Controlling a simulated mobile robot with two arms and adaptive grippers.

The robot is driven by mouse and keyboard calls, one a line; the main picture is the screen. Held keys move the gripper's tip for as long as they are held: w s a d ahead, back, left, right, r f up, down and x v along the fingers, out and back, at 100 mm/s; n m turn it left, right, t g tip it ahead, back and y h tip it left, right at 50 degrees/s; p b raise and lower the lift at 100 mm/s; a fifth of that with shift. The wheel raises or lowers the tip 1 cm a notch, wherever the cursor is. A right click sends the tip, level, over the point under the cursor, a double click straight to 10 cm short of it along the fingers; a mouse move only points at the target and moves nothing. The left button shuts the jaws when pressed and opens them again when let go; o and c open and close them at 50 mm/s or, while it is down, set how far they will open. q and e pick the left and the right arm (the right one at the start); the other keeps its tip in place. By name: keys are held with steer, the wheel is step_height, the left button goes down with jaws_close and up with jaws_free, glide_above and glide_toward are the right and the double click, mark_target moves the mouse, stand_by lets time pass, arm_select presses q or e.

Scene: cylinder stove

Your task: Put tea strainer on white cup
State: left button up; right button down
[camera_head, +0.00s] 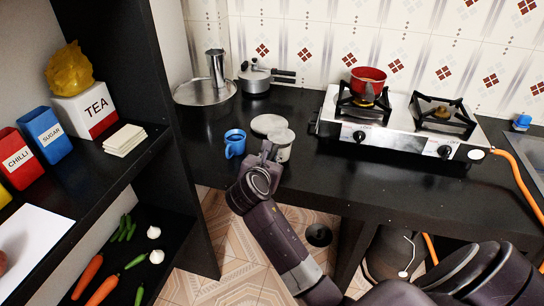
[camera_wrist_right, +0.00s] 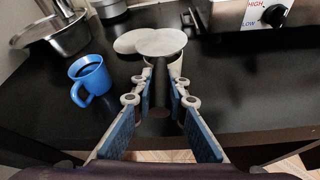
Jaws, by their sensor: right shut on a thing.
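My right gripper (camera_head: 266,156) is shut on the dark handle (camera_wrist_right: 160,78) of the tea strainer, which lies between its two blue-padded fingers. The strainer's round pale head (camera_wrist_right: 160,42) points away from the gripper and covers the top of the white cup (camera_wrist_right: 176,68). In the head view the strainer (camera_head: 281,136) also lies over the mouth of the white cup (camera_head: 283,153). I cannot tell whether the strainer rests on the rim or hovers just above it. Much of the cup is hidden by the strainer and gripper. My left gripper is not in view.
A blue cup (camera_head: 235,141) with dark contents stands left of the white cup. A flat pale disc (camera_head: 267,124) lies behind it. A gas stove (camera_head: 385,128) with a red pot (camera_head: 368,80) stands right. A metal tray (camera_head: 190,92) and lidded pot (camera_head: 255,80) stand behind.

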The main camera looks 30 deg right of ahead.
stand_by(0.3)
steer(key=shift+f+p, duration=0.3)
steer(key=shift+f, duration=0.05)
steer(key=c, duration=1.9)
jaws_free()
